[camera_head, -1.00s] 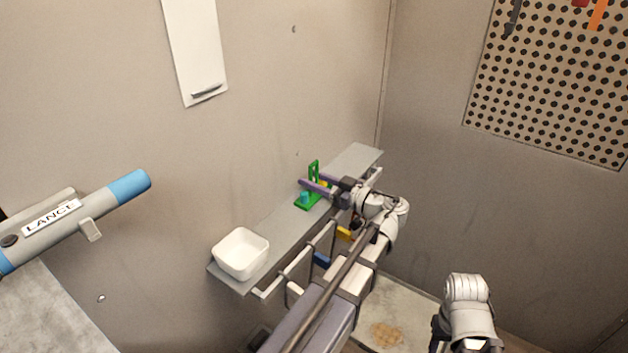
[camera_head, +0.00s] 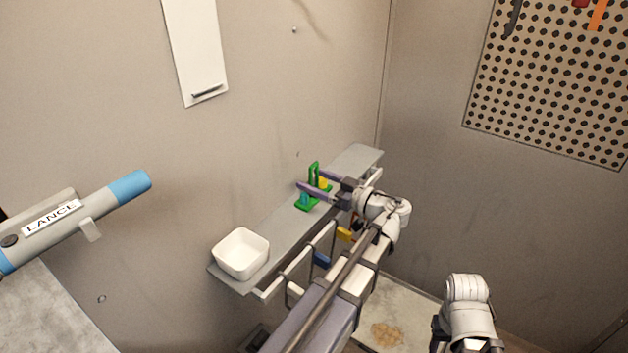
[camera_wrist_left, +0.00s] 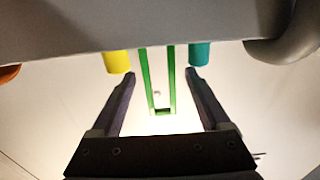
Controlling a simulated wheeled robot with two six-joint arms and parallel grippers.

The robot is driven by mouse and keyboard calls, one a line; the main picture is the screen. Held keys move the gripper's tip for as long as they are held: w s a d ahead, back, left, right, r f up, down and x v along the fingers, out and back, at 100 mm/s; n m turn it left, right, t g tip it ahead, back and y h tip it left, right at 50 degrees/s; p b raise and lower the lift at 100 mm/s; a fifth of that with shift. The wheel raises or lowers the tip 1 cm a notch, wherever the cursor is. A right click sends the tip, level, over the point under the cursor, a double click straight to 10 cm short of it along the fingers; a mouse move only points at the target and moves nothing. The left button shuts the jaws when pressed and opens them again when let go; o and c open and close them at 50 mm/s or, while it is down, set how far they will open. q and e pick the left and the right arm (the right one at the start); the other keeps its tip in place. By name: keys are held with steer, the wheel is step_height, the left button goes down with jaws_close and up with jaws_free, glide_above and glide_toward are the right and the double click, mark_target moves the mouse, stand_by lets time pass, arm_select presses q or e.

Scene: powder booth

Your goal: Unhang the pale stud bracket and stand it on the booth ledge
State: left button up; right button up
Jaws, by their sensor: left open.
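A green bracket (camera_head: 314,170) stands upright on the grey booth ledge (camera_head: 283,222). It has a teal stud and a yellow stud (camera_head: 323,184) on either side of its upright frame. My left gripper (camera_head: 311,180) is open around the upright, one finger on each side. In the left wrist view the green frame (camera_wrist_left: 145,75) lies between the open fingers with a gap on both sides, the yellow stud (camera_wrist_left: 117,61) left and the teal stud (camera_wrist_left: 200,53) right. I cannot tell whether this bracket is the one called pale. My right gripper is out of view.
A white bowl (camera_head: 240,254) sits at the ledge's near end. A rail runs along the ledge's front, with small yellow (camera_head: 344,235) and blue (camera_head: 321,259) pieces below, partly behind my left arm. The ledge is clear toward its far end.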

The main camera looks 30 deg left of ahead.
arm_select(q)
steer(key=d, duration=0.7)
steer(key=shift+s+d, duration=0.2)
steer(key=shift+s, duration=0.1)
steer(key=shift+d, duration=0.1)
